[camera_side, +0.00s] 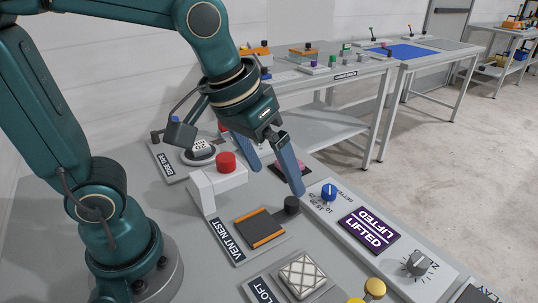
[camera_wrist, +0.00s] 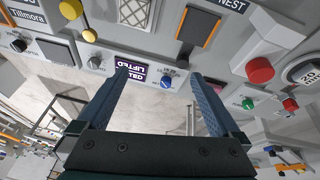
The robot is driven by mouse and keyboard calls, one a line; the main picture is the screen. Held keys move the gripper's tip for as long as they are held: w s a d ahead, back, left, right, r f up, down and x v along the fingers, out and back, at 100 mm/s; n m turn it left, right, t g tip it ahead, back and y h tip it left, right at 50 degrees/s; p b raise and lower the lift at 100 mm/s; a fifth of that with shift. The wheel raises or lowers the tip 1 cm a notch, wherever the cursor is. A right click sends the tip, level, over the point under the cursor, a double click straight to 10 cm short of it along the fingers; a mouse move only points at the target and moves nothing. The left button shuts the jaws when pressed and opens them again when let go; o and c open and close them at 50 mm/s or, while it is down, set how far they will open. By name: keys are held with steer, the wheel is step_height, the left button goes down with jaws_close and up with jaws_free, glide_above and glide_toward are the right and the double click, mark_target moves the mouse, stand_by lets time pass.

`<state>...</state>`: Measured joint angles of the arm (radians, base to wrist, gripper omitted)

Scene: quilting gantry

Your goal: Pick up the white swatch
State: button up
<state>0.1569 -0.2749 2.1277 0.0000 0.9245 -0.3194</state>
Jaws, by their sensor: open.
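In the wrist view the swatch (camera_wrist: 136,11) is at the top edge, partly cut off. My gripper (camera_side: 277,180) hangs above the bench, up and back from the swatch, beyond the VENT NEST plate. Its two blue fingers are apart with nothing between them. In the wrist view the open fingers of my gripper (camera_wrist: 160,75) point toward the panel with the LIFTED display, short of the swatch.
The VENT NEST plate (camera_side: 260,228) with an orange-edged dark pad lies between gripper and swatch. A red button (camera_side: 226,162) stands on a raised white block. A blue knob (camera_side: 329,192), the purple LIFTED display (camera_side: 369,231) and a grey knob (camera_side: 417,264) line the right panel.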

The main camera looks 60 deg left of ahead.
steer(key=w+d+f+g, duration=0.2)
steer(key=w+d+f, duration=0.1)
steer(key=d+f, duration=0.2)
steer(key=m+g, duration=0.2)
glide_above(305, 272)
steer(key=shift+y, duration=0.3)
step_height(305, 272, down, 5)
steer(key=shift+w+a, duration=0.1)
steer(key=shift+w, duration=0.05)
steer(key=shift+s+f, duration=0.2)
steer(key=shift+f, duration=2.45)
steer(key=c, duration=1.2)
